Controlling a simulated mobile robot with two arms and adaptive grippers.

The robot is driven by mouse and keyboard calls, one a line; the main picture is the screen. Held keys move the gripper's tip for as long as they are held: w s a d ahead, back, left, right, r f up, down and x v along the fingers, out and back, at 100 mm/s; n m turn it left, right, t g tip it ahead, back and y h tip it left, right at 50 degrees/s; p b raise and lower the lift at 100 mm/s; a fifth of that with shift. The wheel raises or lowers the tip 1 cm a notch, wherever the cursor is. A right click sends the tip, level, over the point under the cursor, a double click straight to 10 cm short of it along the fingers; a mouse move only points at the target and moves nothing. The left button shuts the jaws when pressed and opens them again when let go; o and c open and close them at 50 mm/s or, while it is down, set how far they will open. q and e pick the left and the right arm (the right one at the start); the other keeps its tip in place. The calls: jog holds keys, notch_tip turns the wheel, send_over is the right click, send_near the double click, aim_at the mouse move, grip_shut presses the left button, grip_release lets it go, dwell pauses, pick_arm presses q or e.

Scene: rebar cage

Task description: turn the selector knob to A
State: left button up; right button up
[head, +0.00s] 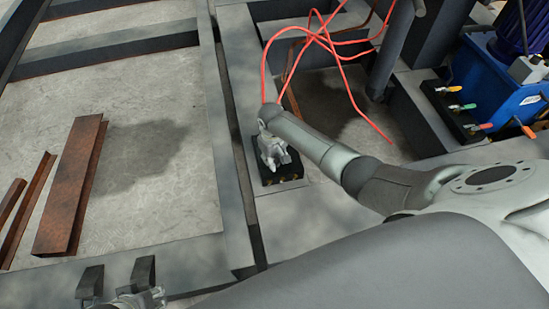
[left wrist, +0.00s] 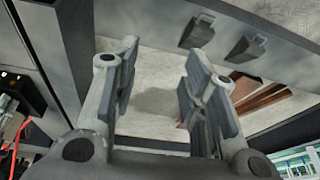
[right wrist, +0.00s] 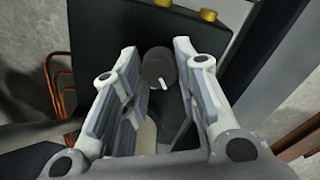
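A dark round selector knob (right wrist: 158,68) with a white pointer mark sits on a black control box (right wrist: 100,30) in the right wrist view. The mark points toward the bottom of that view, slightly right. No letter A is readable. My right gripper (right wrist: 157,48) is open, its fingers on either side of the knob in the picture; contact cannot be told. In the head view my right gripper (head: 272,160) is over the black box (head: 286,178) and hides the knob. My left gripper (left wrist: 160,52) is open and empty, away from the box; part of it shows at the head view's bottom edge (head: 142,298).
Brass-coloured fittings (right wrist: 207,15) stand on the box edge. Orange hoses (head: 330,45) loop behind the box. A blue unit (head: 500,85) with coloured connectors stands at right. Rusty steel profiles (head: 70,190) lie at left between grey frame beams (head: 225,150).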

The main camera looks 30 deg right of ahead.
jog(key=shift+c, duration=1.4)
jog(key=n+p, duration=0.2)
jog(key=n, duration=0.2)
jog(key=shift+r+p, duration=0.1)
jog(key=shift+p, duration=0.2)
pick_arm(q)
notch_tip(320, 180, down, 10)
jog(key=shift+d+r+g, duration=0.15)
jog(key=shift+r+g, duration=0.1)
jog(key=shift+g, duration=0.05)
pick_arm(e)
jog(key=shift+n, duration=0.3)
jog(key=shift+c, duration=0.2)
jog(key=o, duration=1.1)
jog(key=shift+c, duration=0.2)
notch_tip(320, 180, up, 12)
jog(key=shift+s+a, duration=0.2)
jog(key=shift+a, duration=0.1)
